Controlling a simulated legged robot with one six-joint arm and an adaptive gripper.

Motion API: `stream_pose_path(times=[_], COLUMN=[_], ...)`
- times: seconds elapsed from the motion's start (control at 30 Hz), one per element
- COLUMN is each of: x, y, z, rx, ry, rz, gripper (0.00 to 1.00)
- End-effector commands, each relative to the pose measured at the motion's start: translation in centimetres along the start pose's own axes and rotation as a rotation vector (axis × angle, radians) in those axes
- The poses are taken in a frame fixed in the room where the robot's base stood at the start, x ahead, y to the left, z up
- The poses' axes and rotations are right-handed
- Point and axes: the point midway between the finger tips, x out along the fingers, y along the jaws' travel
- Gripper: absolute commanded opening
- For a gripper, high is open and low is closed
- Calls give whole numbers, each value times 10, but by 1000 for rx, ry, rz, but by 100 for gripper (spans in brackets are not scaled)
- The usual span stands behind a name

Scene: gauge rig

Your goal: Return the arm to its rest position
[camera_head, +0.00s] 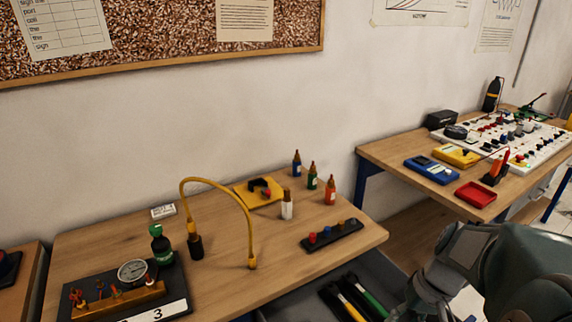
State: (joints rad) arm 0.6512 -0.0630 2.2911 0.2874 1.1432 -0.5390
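Part of my arm (490,270), grey-green and bulky, fills the lower right corner. It stands in front of the floor and the gap beside the near table. The arm runs out of the picture at the right and bottom edges. I cannot make out my gripper or its fingers in this view, so what it holds is hidden.
A near wooden table (100,240) carries a gauge rig (132,272), a yellow hose (225,184) and small bottles (312,177). A dark tray (290,300) with coloured-handled tools lies below its front edge. A second table (400,150) at right holds meters and a white board (510,135).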

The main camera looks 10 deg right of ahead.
Motion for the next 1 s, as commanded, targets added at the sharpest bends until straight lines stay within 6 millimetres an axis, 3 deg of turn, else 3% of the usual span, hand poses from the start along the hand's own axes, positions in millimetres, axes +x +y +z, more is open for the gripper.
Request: stream_pose_path(times=[0.2, 0.6, 0.8, 1.0], x=[-16, -39, -48, -52], y=[-45, -114, -138, -146], z=[10, 41, 58, 65], rx=[-93, -251, -316, -338], ry=[97, 353, 483, 536], rz=[135, 266, 270, 263], gripper=[51, 51, 51, 51])
